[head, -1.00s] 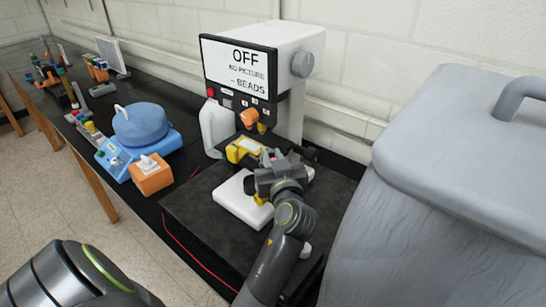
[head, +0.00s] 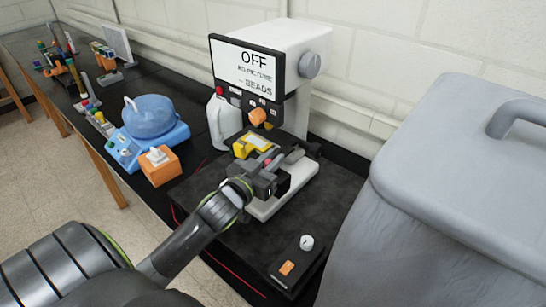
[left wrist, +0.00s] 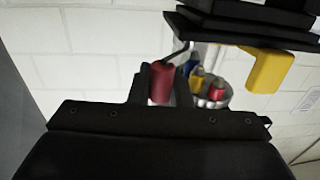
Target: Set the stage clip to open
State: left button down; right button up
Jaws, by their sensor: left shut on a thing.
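The microscope's yellow stage (head: 243,149) with a pale slide-like plate on it sits below the orange nosepiece (head: 257,117). My left gripper (head: 272,175) is at the near right side of the stage, above the white base. A small red knob (head: 267,162) shows at its tip. In the left wrist view the red knob (left wrist: 162,84), on a thin dark bent rod, sits at my left gripper (left wrist: 160,95), which is shut on it. A yellow part (left wrist: 268,70) shows at upper right there. The clip itself is mostly hidden, so its position is unclear. My right gripper is out of view.
The microscope screen (head: 246,68) reads OFF, NO PICTURE, BEADS. A white jug (head: 222,122), an orange box (head: 159,168) and a blue device (head: 150,118) stand to the left. A large grey covered bin (head: 440,200) blocks the right. A small black control box (head: 297,265) lies in front.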

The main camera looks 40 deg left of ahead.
pick_arm(q)
jog(key=shift+s+a+f+m+h, duration=0.15)
jog(key=shift+m+h, duration=0.15)
jog(key=shift+h, duration=0.2)
jog(key=shift+a+f+m+h, duration=0.1)
jog(key=shift+m+h, duration=0.2)
jog(key=shift+h, duration=0.2)
jog(key=shift+h+b, duration=0.3)
jog(key=shift+b, duration=0.05)
jog(key=shift+m+h, duration=0.3)
jog(key=shift+m, duration=0.1)
jog(key=c, duration=1.3)
grip_release()
jog(key=shift+r, duration=0.1)
